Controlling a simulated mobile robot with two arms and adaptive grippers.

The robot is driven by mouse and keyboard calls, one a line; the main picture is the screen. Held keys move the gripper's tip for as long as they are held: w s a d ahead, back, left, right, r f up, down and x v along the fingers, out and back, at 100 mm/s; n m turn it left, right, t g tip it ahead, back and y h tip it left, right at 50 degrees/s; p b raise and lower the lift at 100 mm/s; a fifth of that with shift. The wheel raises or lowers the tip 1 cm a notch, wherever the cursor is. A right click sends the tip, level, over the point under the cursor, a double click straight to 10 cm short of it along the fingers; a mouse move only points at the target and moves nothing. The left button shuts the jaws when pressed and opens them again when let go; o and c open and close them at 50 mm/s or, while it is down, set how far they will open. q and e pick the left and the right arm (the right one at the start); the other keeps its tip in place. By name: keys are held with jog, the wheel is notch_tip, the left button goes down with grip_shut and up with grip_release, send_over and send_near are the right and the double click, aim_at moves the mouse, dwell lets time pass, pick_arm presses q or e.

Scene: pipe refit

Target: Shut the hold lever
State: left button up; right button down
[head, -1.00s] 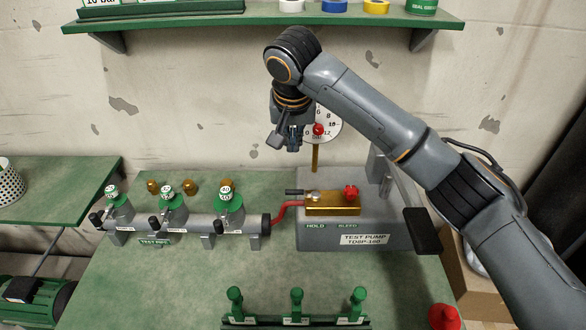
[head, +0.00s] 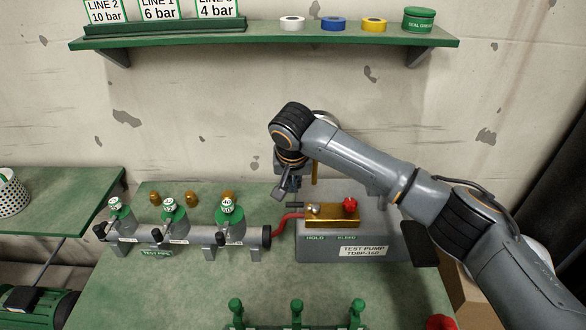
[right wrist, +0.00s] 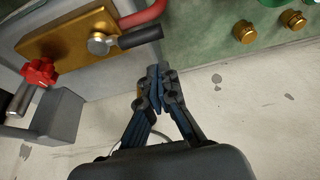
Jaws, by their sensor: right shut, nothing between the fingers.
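The hold lever is a dark handle on a round silver pivot (head: 314,209) on the brass block (head: 333,217) of the test pump (head: 350,245), above the word HOLD. In the head view the lever (head: 296,205) points left from the pivot. In the right wrist view the lever (right wrist: 140,37) lies just beyond my right gripper (right wrist: 158,72), and a gap shows between them. My right gripper (head: 284,196) is shut and empty, behind and slightly left of the lever. My left gripper is in neither view.
A red knob (head: 350,205) sits on the brass block, right of the lever. A red hose (head: 284,222) joins the pump to the test pipe (head: 190,236) with green-topped valves. The gauge behind is mostly hidden by my right arm.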

aim_at(302, 206)
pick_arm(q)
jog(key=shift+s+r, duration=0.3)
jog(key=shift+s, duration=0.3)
pick_arm(e)
jog(key=shift+s+f, duration=0.2)
jog(key=shift+s, duration=1.05)
pick_arm(q)
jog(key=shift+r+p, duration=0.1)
jog(key=shift+p, duration=0.2)
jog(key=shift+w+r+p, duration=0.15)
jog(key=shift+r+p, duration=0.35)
pick_arm(e)
jog(key=shift+s+n, duration=0.2)
jog(key=shift+n, duration=0.2)
